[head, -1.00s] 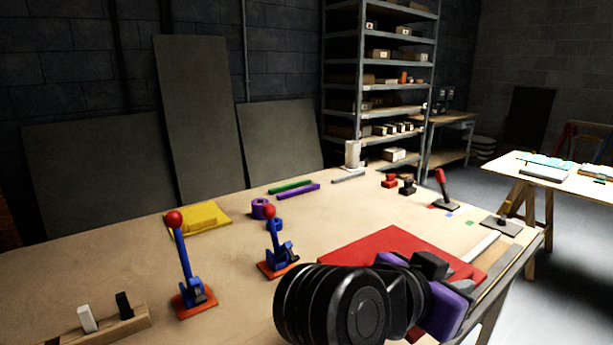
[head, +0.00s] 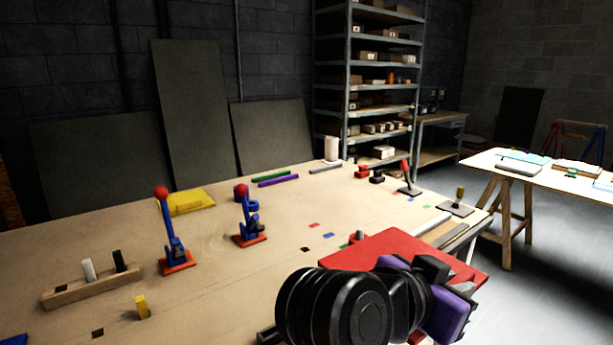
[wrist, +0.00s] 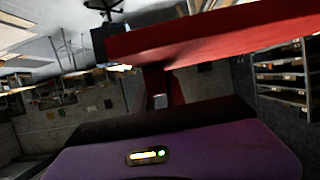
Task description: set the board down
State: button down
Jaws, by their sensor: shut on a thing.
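The red board (head: 385,250) is a flat panel held at the front right of the workbench in the head view, partly hidden by my black wrist and purple gripper body. My gripper (wrist: 158,98) is shut on it; in the wrist view a short red part between the fingers meets the board's underside (wrist: 215,38). Its purple body also shows in the head view (head: 452,312). The board looks raised off the bench (head: 215,285), but its exact height cannot be told. The fingertips are hidden in the head view.
Two blue toggle clamps with red knobs (head: 172,235) (head: 246,215) stand left of the board. Small coloured squares (head: 328,235) mark the bare bench between. A wooden block with pegs (head: 90,283) and a yellow peg (head: 141,307) are front left. A shelf rack (head: 350,100) stands behind.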

jog(key=shift+a+f+n, duration=0.15)
jog(key=shift+f+n, duration=0.15)
jog(key=shift+f, duration=0.55)
jog(key=shift+s+f+t, duration=0.15)
jog(key=shift+f+t, duration=0.1)
jog(key=shift+t, duration=0.05)
jog(key=s+f+n+t+y, duration=0.1)
jog(key=s+f+n+y, duration=0.1)
jog(key=f, duration=1.1)
jog(key=s+f+n+t+y, duration=0.2)
jog(key=f+n+y, duration=0.3)
jog(key=f, duration=0.8)
jog(key=s+f+n+t+y, duration=0.2)
jog(key=s+f+n+y, duration=0.1)
jog(key=f, duration=1)
jog(key=shift+s+a+n+y, duration=0.25)
jog(key=shift+n+y, duration=0.05)
jog(key=shift+y, duration=0.2)
